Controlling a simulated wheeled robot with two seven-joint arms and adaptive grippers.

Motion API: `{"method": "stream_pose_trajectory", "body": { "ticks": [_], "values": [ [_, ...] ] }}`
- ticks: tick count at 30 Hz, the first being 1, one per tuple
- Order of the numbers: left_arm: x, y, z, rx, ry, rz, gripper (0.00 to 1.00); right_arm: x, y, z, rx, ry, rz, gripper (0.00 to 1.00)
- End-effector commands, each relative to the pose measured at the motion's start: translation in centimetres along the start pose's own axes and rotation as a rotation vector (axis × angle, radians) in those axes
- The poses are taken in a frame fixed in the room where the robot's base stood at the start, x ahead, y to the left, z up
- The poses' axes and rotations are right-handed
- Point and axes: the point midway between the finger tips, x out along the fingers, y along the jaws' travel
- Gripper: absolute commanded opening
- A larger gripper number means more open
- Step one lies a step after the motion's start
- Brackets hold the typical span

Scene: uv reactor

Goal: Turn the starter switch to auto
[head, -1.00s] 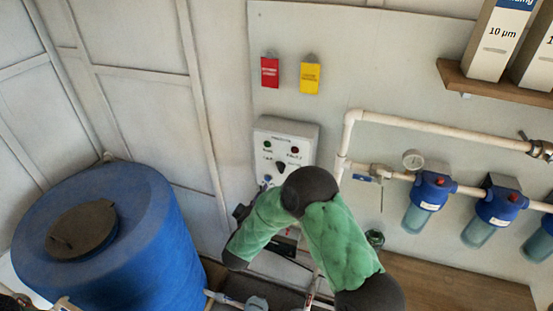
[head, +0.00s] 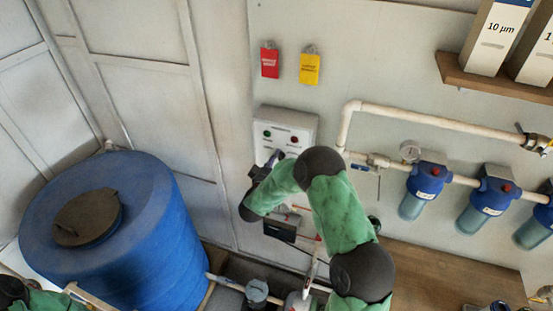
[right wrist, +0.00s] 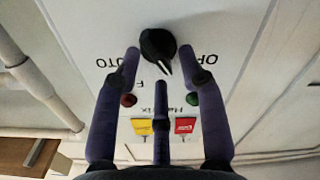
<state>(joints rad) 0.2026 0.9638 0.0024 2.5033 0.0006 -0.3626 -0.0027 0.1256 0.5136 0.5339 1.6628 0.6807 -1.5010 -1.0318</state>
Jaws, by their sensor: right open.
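The grey starter box (head: 300,121) hangs on the wall panel in the head view, with lamps on its upper face. My right gripper (head: 275,158) is in front of its lower part and hides the switch there. In the right wrist view, the black starter switch knob (right wrist: 157,44) is between the fingertips of my open right gripper (right wrist: 160,58). The fingers flank the knob; I cannot tell whether they touch it. A label ending in "UTO" is at left. Fingers partly cover the labels.
A red tag (head: 269,62) and a yellow tag (head: 309,68) hang above the box. White pipe (head: 430,115) and blue filter housings (head: 426,178) are to the right. A large blue tank (head: 150,240) stands at left. Part of my left arm shows at the lower left.

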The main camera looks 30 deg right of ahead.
Motion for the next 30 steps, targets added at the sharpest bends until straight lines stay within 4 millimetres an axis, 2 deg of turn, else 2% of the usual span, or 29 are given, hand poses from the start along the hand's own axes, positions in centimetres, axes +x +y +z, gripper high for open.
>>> {"method": "stream_pose_trajectory", "body": {
  "ticks": [8, 9, 13, 14, 23, 30],
  "values": [
    [0.0, 0.0, 0.0, 0.000, 0.000, 0.000, 0.00, 0.2, 0.0, 0.0, -0.001, 0.000, 0.000, 0.41],
    [0.0, 0.0, 0.0, 0.000, 0.000, 0.000, 0.00, 0.2, 0.0, 0.0, -0.001, 0.000, 0.000, 0.38],
    [0.0, 0.0, 0.0, 0.000, 0.000, 0.000, 0.00, 0.2, 0.0, 0.0, 0.000, 0.000, 0.000, 0.02],
    [0.0, 0.0, 0.0, 0.000, 0.000, 0.000, 0.00, 0.2, 0.0, 0.0, 0.000, 0.000, 0.000, 0.00],
    [0.2, -0.1, 0.0, 0.000, 0.000, 0.000, 0.00, 0.2, 0.0, 0.1, 0.011, 0.001, 0.000, 0.00],
    [1.8, -0.7, -0.1, 0.000, 0.000, 0.000, 0.00, 0.2, -0.1, 0.2, 0.102, 0.004, 0.000, 0.00]
  ]
}}
